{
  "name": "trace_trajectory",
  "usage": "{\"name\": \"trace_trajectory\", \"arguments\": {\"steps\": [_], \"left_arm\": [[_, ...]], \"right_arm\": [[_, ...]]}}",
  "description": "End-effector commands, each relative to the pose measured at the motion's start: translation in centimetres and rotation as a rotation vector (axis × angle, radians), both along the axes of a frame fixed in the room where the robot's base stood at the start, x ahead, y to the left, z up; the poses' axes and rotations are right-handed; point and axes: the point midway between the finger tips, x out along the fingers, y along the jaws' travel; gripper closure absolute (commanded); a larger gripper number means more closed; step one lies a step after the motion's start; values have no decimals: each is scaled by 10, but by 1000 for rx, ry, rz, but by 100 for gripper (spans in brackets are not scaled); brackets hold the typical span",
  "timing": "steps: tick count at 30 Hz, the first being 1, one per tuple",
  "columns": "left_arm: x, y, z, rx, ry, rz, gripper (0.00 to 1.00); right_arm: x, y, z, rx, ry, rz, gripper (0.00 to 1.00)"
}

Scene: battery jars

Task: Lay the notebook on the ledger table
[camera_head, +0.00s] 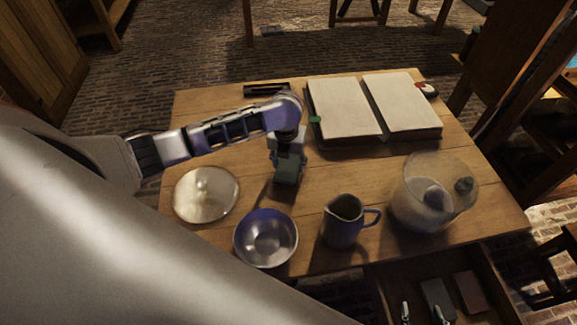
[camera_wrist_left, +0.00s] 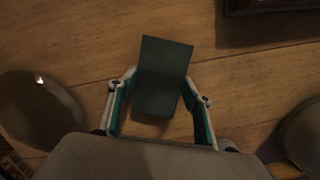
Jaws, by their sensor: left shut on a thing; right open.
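A small dark green notebook (camera_wrist_left: 163,78) is between the fingers of my left gripper (camera_wrist_left: 168,95), which is shut on it. In the head view my left gripper (camera_head: 288,160) points down over the middle of the wooden table (camera_head: 310,190), with the notebook (camera_head: 287,170) below it, partly covered by the gripper. The notebook is over bare wood; I cannot tell whether it touches the tabletop. A large open ledger (camera_head: 345,106) lies at the back right of this table. My right gripper (camera_head: 423,313) is open at the bottom edge of the head view, over the open drawer.
A round pale lid or dish (camera_head: 206,194), a metal bowl (camera_head: 265,238), a dark jug (camera_head: 343,222) and a glass jar (camera_head: 420,200) stand along the front. A black case (camera_head: 266,89) lies at the back. A grey book (camera_head: 438,297) and a reddish book (camera_head: 470,291) are in the drawer.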

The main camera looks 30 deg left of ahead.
Motion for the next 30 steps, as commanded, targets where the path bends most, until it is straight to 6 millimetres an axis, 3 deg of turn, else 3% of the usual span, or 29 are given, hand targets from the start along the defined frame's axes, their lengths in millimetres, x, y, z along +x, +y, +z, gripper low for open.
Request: {"name": "trace_trajectory", "arguments": {"steps": [4,16,17,18,30], "left_arm": [[0,0,-15,0,1,0,74],[0,0,-20,0,-1,0,74],[0,0,-20,0,-1,0,45],[0,0,-20,0,-1,-1,35],[0,0,-17,0,-1,-1,34]], "right_arm": [[0,0,1,0,0,0,52],[0,-2,0,-2,1,-1,52],[0,-2,0,-3,2,-1,52],[0,-2,0,-3,2,-2,52],[0,-2,-1,-4,3,-2,52]]}}
